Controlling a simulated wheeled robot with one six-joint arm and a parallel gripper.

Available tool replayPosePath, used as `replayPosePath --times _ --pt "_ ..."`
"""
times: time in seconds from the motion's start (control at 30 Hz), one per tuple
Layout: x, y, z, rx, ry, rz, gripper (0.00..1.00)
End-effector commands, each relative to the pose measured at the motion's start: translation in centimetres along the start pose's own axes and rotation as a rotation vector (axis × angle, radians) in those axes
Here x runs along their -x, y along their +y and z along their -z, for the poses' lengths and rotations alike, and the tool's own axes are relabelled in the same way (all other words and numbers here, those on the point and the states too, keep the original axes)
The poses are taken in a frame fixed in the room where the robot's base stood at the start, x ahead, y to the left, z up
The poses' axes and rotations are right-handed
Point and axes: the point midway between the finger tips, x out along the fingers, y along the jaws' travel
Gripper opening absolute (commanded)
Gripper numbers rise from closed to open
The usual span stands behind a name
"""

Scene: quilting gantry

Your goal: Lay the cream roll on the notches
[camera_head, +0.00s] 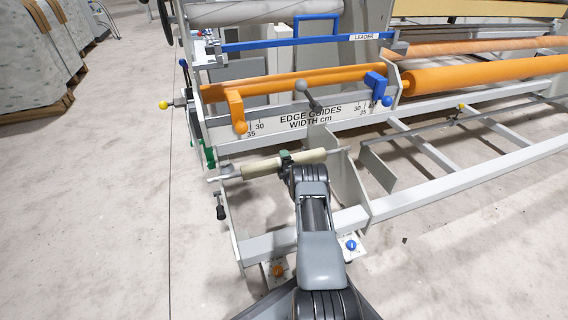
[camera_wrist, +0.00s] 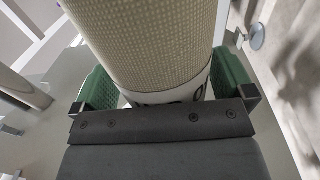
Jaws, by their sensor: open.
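The cream roll (camera_head: 256,169) lies across the near end of the gantry frame in the head view. Its thin shaft ends reach the left plate (camera_head: 229,199) and the right plate (camera_head: 349,182). The notches are too small to make out, so I cannot tell whether the shaft sits in them. My gripper (camera_head: 287,158) is at the roll's middle, with its green jaws open. In the wrist view the textured cream roll (camera_wrist: 150,40) with a white band passes between the two green pads of my gripper (camera_wrist: 165,88). Contact with the pads is unclear.
Behind the roll is a panel marked EDGE GUIDES WIDTH cm (camera_head: 310,114), with an orange bar (camera_head: 300,84) above. A grey ball-ended lever (camera_head: 308,94) rises close behind the roll. A large orange roller (camera_head: 470,74) extends right.

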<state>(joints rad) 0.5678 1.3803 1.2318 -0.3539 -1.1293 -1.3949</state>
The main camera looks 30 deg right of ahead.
Motion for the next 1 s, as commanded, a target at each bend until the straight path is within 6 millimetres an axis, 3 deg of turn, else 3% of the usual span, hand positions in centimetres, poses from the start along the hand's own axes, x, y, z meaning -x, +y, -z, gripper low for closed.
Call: replayPosePath --times 0.27,0.7,1.0 --pt "1.7 0.1 0.0 -0.002 -0.001 0.006 1.0" --pt "10.3 0.2 -0.1 -0.001 -0.002 0.004 1.0" --pt "13.4 0.1 0.0 0.0 -0.001 0.001 1.0"
